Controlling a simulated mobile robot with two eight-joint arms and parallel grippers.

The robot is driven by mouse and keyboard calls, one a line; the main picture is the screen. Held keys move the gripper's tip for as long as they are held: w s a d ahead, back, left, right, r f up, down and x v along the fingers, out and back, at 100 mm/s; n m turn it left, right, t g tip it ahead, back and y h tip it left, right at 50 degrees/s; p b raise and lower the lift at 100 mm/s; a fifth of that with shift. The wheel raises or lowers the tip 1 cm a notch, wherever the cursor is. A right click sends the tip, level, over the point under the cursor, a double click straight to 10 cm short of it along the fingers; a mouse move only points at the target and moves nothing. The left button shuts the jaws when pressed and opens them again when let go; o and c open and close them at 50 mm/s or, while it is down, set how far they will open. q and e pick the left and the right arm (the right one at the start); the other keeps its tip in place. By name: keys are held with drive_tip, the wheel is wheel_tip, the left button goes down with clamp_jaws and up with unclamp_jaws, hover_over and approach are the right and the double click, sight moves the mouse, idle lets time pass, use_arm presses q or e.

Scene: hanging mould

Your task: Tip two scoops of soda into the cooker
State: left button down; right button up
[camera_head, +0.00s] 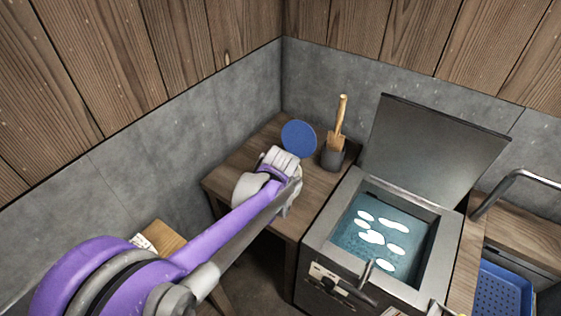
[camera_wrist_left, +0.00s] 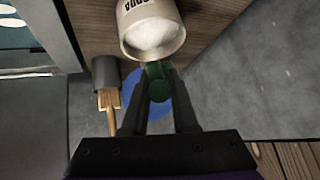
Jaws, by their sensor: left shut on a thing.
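The cooker (camera_head: 432,272) stands right of centre with its dark lid (camera_head: 432,140) raised. Its basin holds blue-green liquid (camera_head: 385,258) with several white patches on it. The soda tub (camera_wrist_left: 127,42), cream with dark lettering and white powder inside, is at the top of the left wrist view. My left gripper (camera_head: 284,166) is over the wooden counter, left of the cooker. In the left wrist view its fingers (camera_wrist_left: 157,85) are shut on a green piece, apparently the scoop's handle (camera_wrist_left: 157,82), just beside the tub's rim. The scoop's bowl is not distinguishable.
A blue disc (camera_head: 298,137) stands at the back of the wooden counter (camera_head: 228,183). Beside it a dark cup (camera_head: 333,158) holds a wooden-handled tool (camera_head: 341,115). A blue perforated tray (camera_head: 500,290) lies right of the cooker. Grey walls close off the back.

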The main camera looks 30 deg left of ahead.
use_arm(q)
drive_tip(key=shift+s+f, duration=0.15)
drive_tip(key=shift+f, duration=0.45)
wheel_tip(320, 180, down, 8)
drive_tip(key=w+g+b, duration=0.1)
drive_tip(key=b, duration=0.3)
drive_tip(key=shift+w+a+b, duration=0.3)
drive_tip(key=shift+w+a, duration=0.05)
drive_tip(key=shift+w, duration=0.05)
use_arm(e)
drive_tip(key=s+f, duration=0.3)
drive_tip(key=f, duration=0.3)
drive_tip(key=shift+f, duration=0.4)
drive_tip(key=shift+d, duration=0.1)
use_arm(q)
drive_tip(key=shift+r, duration=0.15)
use_arm(e)
drive_tip(key=shift+r, duration=0.1)
use_arm(q)
drive_tip(key=shift+r+p, duration=2.4)
drive_tip(key=shift+r, duration=2.1)
drive_tip(key=shift+w+f, duration=0.1)
use_arm(e)
wheel_tip(320, 180, up, 6)
drive_tip(key=w, duration=0.2)
drive_tip(key=shift+w+r, duration=0.2)
drive_tip(key=shift+w, duration=0.15)
drive_tip(key=shift+s, duration=0.1)
